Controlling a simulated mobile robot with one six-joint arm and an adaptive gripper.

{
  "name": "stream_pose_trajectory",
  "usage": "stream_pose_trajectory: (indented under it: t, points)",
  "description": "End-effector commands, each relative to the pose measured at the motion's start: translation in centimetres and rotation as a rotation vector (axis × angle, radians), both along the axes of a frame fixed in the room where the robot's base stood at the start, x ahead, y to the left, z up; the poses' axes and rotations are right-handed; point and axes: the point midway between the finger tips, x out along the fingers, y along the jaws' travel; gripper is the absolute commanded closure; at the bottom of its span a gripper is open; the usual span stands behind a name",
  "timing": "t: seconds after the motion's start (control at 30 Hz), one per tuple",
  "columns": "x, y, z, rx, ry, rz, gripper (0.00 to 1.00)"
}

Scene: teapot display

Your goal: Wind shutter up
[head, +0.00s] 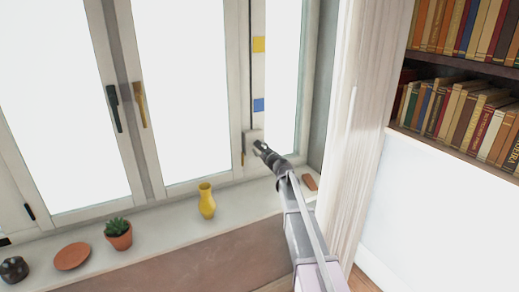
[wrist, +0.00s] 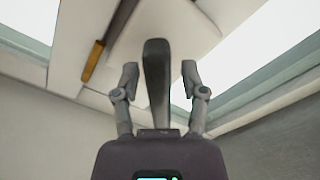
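A pale winder plate (head: 249,136) sits low on the window frame, partly hidden by my gripper. A dark cord or strip (head: 251,70) runs up the frame above it. In the wrist view the pale plate (wrist: 185,30) fills the top middle, and a dark grey upright bar (wrist: 157,80), which looks like the winder's handle, stands in front of it. My gripper (head: 262,147) is at the plate. In the wrist view its two fingers (wrist: 160,76) stand apart, one on each side of the bar, with visible gaps. The shutter itself cannot be made out; the panes are bright white.
The sill holds a yellow vase (head: 207,201), a potted plant (head: 118,234), a terracotta dish (head: 72,256), a dark pot (head: 14,270) and a brown block (head: 310,183) near my arm. A pale curtain (head: 350,130) hangs right of my arm. Bookshelves (head: 455,68) stand beyond.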

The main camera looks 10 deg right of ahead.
Motion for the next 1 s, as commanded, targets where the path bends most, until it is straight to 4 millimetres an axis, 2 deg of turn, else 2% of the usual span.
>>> stream_pose_trajectory:
  t: [0.03,0.13,0.47,1.0]
  points:
    - [0.0,0.0,0.0,0.0,0.0,0.0,0.71]
    - [0.0,0.0,0.0,0.0,0.0,0.0,1.0]
    - [0.03,0.01,0.0,-0.022,-0.007,0.0,1.0]
    - [0.04,0.07,-0.08,-0.285,-0.093,0.0,1.0]
